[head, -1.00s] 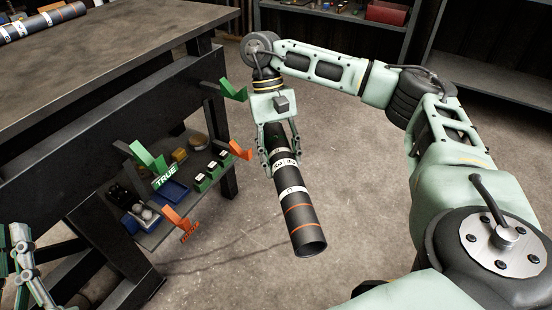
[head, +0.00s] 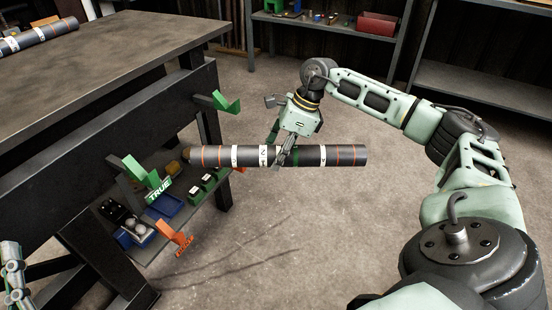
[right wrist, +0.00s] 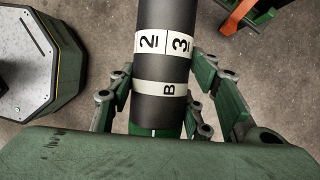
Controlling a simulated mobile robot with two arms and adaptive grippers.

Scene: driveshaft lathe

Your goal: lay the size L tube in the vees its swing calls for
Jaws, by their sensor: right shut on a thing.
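My right gripper (head: 279,148) is shut on a black tube (head: 215,156), held level in mid-air. The tube has white bands and orange rings; the right wrist view shows marks "2", "3" and "B" on its bands (right wrist: 165,88). No size letter L is legible. Green vees stand out from the bench side: one upper (head: 228,104) and one lower (head: 148,173), with a TRUE sign below it. An orange vee (head: 175,236) sits lower; the other orange one is mostly hidden behind the tube's left end. My left gripper (head: 14,277) is partly in view at the left edge, jaw state unclear.
A similar banded tube (head: 38,35) lies on the dark bench top (head: 120,60). A low shelf under the vees holds a blue tray (head: 165,207) and small parts. Shelving with a red box (head: 377,23) stands behind. The floor right of the bench is open.

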